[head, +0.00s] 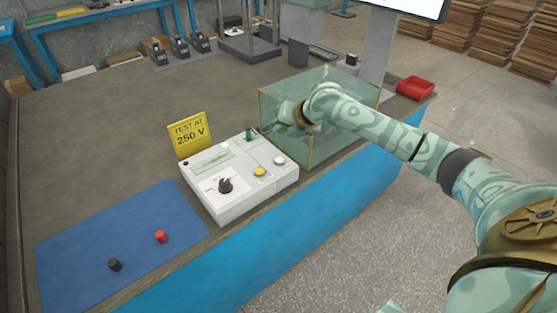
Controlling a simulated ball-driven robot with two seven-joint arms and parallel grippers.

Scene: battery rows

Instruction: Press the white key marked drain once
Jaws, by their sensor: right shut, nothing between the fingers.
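A white tester box (232,203) stands on the bench, with a black knob (225,185), a yellow key (259,171) and a whitish key (279,160) on its top. The key markings are too small to read. My right arm reaches in from the right across a clear-walled box (317,147). My right gripper (278,113) is shut and empty, partly seen through this box's walls, above and behind the whitish key and apart from it. Its fingertips are hard to make out. My left gripper is out of view.
A yellow sign (188,134) reading "TEST AT 250 V" stands behind the tester. A blue mat (120,245) at left holds black (115,265) and red (161,236) pieces. A red tray (415,88) is at the right corner. The bench's left middle is clear.

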